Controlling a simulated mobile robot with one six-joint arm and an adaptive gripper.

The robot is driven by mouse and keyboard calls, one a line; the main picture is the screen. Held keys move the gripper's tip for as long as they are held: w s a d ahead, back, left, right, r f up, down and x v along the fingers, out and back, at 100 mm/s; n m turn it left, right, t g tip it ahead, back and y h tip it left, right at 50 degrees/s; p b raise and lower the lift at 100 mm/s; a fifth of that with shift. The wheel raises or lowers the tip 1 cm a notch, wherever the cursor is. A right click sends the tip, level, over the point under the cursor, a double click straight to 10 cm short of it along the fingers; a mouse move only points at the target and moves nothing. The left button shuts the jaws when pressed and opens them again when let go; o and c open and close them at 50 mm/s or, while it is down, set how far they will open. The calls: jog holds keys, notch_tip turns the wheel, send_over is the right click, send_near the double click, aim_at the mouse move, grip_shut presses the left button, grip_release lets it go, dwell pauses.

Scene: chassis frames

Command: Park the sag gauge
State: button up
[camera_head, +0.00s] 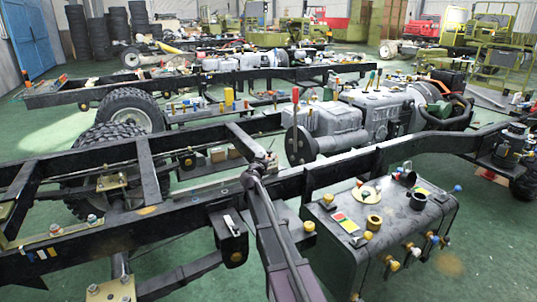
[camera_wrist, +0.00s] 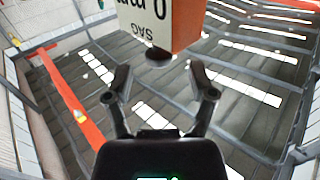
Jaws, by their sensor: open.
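The sag gauge (camera_wrist: 143,18) is at the top of the wrist view, partly cut off by the frame. It is a block with a white face, marked "SAG" and "0 mm" upside down in the picture, and an orange side. A dark round foot sits at its lower end. My gripper (camera_wrist: 160,76) is open, its two dark fingers spread and empty. The gauge's foot shows just past and between the fingertips; I cannot tell whether it touches them. What the gauge rests on or hangs from is out of frame. I cannot make out the gauge or gripper in the head view.
Dark chassis frames (camera_head: 120,150) fill the head view, with wheels (camera_head: 128,104) and a grey engine (camera_head: 330,122). A dark tank (camera_head: 350,262) with coloured knobs stands at front right. The wrist view shows roof and an orange-red beam (camera_wrist: 66,90).

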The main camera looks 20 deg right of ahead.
jog(key=v, duration=0.8)
jog(key=shift+s+a, duration=0.2)
jog(key=shift+a, duration=0.05)
jog(key=shift+s, duration=0.1)
